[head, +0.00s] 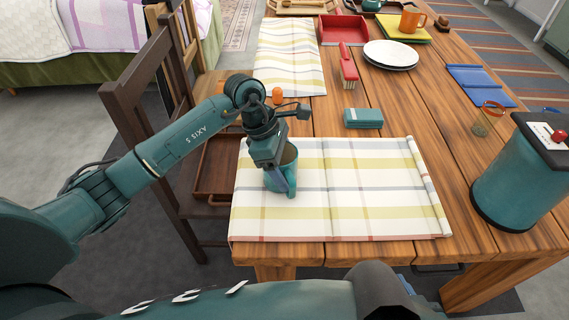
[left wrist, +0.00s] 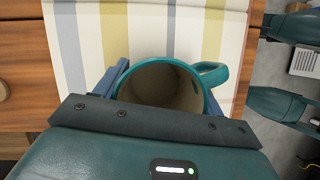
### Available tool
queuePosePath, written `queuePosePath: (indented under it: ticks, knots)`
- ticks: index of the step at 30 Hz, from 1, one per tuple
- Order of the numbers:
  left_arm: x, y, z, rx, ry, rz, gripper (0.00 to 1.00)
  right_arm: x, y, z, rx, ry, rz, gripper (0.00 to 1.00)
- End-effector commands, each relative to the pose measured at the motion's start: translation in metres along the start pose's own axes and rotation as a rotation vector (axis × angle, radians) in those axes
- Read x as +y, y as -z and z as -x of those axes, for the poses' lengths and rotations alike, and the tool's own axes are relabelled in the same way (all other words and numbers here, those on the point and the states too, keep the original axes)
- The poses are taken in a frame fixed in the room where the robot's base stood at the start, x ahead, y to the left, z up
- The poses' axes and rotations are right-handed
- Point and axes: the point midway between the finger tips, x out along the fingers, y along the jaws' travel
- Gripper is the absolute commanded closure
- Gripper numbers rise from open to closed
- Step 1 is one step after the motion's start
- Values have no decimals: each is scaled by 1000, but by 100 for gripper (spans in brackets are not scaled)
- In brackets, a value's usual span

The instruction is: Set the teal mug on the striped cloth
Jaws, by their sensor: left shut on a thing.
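The teal mug (head: 289,160) is upright over the left part of the near striped cloth (head: 370,190), which has yellow, grey and white bands. My left gripper (head: 280,178) reaches down from above and is shut on the mug. In the left wrist view the mug (left wrist: 210,72) shows its open, empty inside between the blue fingers, with its handle to the upper right and the cloth (left wrist: 150,25) behind it. I cannot tell whether the mug's base touches the cloth. My right gripper is not in view.
A second striped cloth (head: 290,55) lies farther back. A large teal canister (head: 520,180) stands at right. A wooden chair (head: 150,110) stands left. The near cloth's right half is clear.

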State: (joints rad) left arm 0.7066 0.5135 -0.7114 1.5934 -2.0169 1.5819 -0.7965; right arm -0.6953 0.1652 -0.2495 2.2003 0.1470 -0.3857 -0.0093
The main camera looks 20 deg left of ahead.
Motion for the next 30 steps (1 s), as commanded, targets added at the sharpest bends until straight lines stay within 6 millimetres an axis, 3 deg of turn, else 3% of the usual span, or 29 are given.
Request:
queuePosePath:
  ticks: [7,8,15,26,30]
  knots:
    - [1,1,-2,-1,-3,-1,62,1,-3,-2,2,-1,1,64]
    - [0,1,-2,0,-2,0,30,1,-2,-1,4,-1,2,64]
    - [0,0,-1,0,-1,0,11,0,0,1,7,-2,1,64]
    - [1,-1,5,0,-2,0,9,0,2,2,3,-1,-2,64]
    - [2,0,27,1,-7,0,9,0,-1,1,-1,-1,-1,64]
